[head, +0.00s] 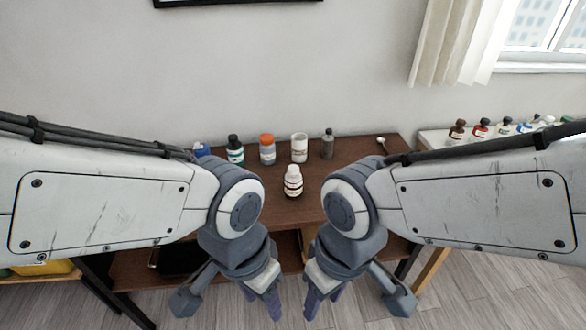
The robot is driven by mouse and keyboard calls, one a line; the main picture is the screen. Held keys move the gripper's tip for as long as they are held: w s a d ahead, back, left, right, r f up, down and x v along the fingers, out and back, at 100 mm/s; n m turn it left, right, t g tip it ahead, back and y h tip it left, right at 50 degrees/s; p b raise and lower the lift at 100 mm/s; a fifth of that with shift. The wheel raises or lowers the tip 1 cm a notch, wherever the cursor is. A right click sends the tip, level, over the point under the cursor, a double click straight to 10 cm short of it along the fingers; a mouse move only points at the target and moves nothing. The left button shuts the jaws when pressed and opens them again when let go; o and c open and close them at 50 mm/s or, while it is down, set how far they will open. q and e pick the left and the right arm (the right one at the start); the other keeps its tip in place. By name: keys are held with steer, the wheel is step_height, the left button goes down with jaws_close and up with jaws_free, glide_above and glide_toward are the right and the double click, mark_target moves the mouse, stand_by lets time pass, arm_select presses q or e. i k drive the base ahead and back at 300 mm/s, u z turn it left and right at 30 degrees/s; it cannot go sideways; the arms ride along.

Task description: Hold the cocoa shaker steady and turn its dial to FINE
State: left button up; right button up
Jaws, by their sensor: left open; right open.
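A small white bottle (293,184) with a white cap and a dark label stands upright near the middle of the brown table, ahead of the other containers. It may be the cocoa shaker, but its label is too small to read. No dial marks can be made out. My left gripper (262,298) is open and empty, pointing down in front of the table's front edge. My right gripper (323,298) is open and empty beside it, also pointing down. Both are nearer to me than the white bottle and apart from it.
Behind the bottle stand a dark green bottle (235,150), an orange-lidded jar (267,149), a white cup-like container (299,148) and a grey bottle (327,145). A spoon (383,145) lies at the table's (350,158) back right. Several small bottles stand on a white surface (432,143) at the right.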

mark_target(293, 175)
steer(key=z, duration=1.9)
steer(key=i, duration=1.3)
steer(key=u, duration=2.75)
